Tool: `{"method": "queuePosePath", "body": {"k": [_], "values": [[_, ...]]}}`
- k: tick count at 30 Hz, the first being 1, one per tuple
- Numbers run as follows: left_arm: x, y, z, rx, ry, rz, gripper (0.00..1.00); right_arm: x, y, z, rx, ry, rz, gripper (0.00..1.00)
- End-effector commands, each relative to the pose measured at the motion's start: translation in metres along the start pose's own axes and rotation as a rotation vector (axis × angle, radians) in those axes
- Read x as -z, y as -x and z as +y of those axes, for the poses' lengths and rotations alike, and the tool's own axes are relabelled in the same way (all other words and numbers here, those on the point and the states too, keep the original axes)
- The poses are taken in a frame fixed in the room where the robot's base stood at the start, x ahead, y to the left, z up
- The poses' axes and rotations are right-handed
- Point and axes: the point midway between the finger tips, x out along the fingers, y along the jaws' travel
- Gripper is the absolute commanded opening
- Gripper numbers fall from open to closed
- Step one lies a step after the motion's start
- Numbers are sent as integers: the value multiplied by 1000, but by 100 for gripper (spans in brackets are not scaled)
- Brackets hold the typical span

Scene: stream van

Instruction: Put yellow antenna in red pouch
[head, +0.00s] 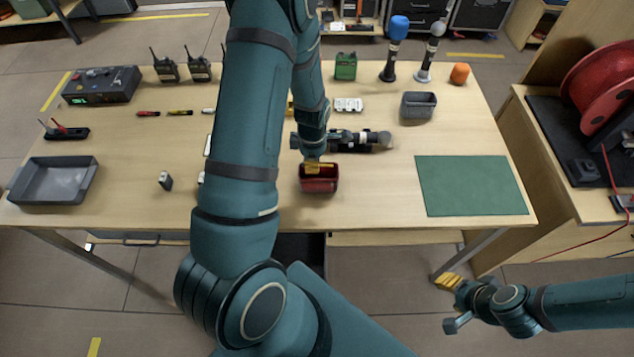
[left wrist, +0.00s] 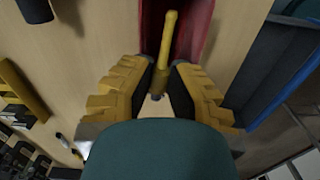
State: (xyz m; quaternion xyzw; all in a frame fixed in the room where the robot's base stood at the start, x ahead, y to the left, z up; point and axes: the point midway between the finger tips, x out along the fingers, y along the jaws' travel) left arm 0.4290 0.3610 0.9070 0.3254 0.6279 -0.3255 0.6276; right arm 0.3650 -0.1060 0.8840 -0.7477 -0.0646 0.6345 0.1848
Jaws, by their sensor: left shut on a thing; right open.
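The red pouch (head: 320,186) stands on the wooden table near its front middle, with its open top facing up. My left gripper (head: 316,164) is directly over the pouch opening, pointing down. In the left wrist view its yellow-padded fingers (left wrist: 161,82) are shut on the yellow antenna (left wrist: 167,38), a thin rod with a rounded end. The antenna overlaps the red pouch (left wrist: 198,28) in that view; I cannot tell how far it is inside. My right gripper (head: 447,302) is open and empty, low in front of the table at the right.
A grey bin (head: 418,106) and a green mat (head: 470,186) are right of the pouch. A dark microphone-like device (head: 358,141) lies just behind it. A grey tray (head: 52,181) is at the far left. My left arm hides part of the table's middle.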

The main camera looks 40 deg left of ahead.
Motion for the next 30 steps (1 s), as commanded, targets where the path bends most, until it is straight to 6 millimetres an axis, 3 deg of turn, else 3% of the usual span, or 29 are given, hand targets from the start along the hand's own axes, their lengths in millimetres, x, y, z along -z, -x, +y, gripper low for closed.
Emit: {"method": "queuePosePath", "body": {"k": [3, 11, 12, 13, 14, 23, 30], "values": [[0, -8, 0, 0, 0, 0, 0, -1, -7, 2, -1, 0, 1, 47], [0, -8, 0, 0, -1, 0, 0, 0, -6, 2, -2, 0, 1, 47], [0, -8, 0, 0, -1, 0, 31, 0, -6, 2, -2, 0, 1, 47], [0, -8, 0, 0, -1, 0, 42, 0, -6, 2, -2, 0, 1, 47], [0, -8, 0, 0, -1, 0, 44, 0, -6, 2, -2, 0, 1, 47], [0, -7, 0, -1, -1, 0, 44, -1, -6, 2, -2, 0, 0, 47], [-1, 21, 1, -5, -3, -3, 44, -1, -6, 2, -2, 0, 0, 47]]}}
